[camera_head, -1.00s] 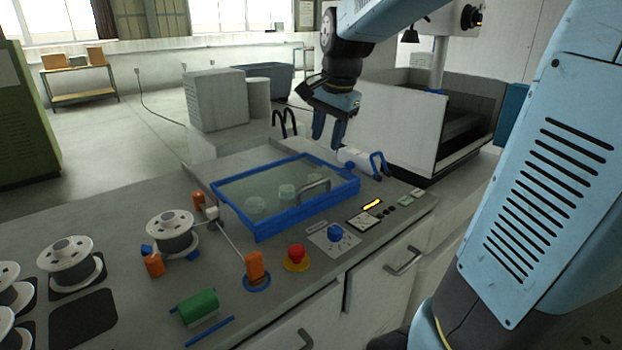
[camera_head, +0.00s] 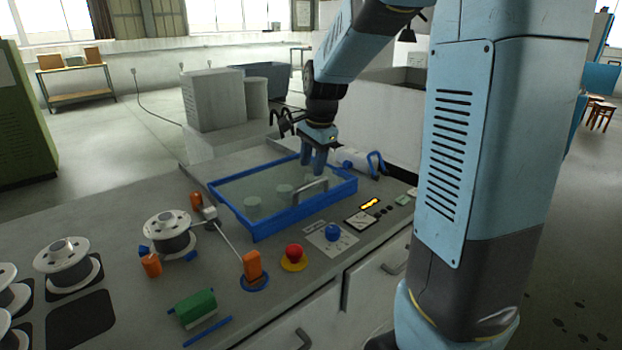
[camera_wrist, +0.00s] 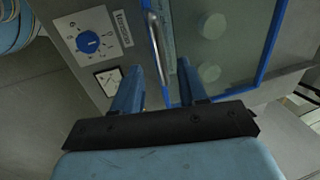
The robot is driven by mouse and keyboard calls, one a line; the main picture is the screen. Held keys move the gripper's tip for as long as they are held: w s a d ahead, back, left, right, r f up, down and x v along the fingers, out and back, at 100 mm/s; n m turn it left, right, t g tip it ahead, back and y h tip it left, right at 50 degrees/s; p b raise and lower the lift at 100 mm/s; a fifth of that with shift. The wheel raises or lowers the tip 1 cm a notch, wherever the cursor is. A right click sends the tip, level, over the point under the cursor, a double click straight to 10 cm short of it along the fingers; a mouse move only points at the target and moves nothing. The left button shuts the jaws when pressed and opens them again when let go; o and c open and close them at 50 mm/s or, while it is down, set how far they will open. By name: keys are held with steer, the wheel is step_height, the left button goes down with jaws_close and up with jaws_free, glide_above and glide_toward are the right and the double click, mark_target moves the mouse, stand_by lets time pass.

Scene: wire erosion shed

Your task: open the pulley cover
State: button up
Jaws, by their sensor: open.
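The pulley cover (camera_head: 268,228) is a clear panel in a blue frame, lying flat and closed on the grey bench. Round pale pulleys (camera_head: 252,204) show through it. A curved metal handle (camera_head: 310,189) stands on its near right part. My gripper (camera_head: 312,170) is open and empty, pointing down over the cover's right part, just behind the handle in the head view. In the wrist view, the handle (camera_wrist: 157,45) lies between the lines of my two fingers (camera_wrist: 160,67), beyond their tips. I cannot tell the exact gap between fingertips and handle.
Right of the cover are a blue-handled white cylinder (camera_head: 352,160) and a white-walled machine tank (camera_head: 380,125). In front are a blue knob (camera_head: 333,232), a red button (camera_head: 294,253) and an orange post (camera_head: 252,266). Wire spools (camera_head: 168,232) stand to the left.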

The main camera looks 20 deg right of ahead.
mark_target(310, 183)
steer(key=shift+w+a+f, duration=0.1)
steer(key=shift+w+f, duration=0.05)
steer(key=shift+f, duration=0.75)
steer(key=shift+w+a+f, duration=0.1)
steer(key=shift+w+f, duration=0.05)
steer(key=shift+f, duration=0.75)
steer(key=shift+w+f, duration=0.15)
steer(key=shift+f, duration=0.75)
jaws_close()
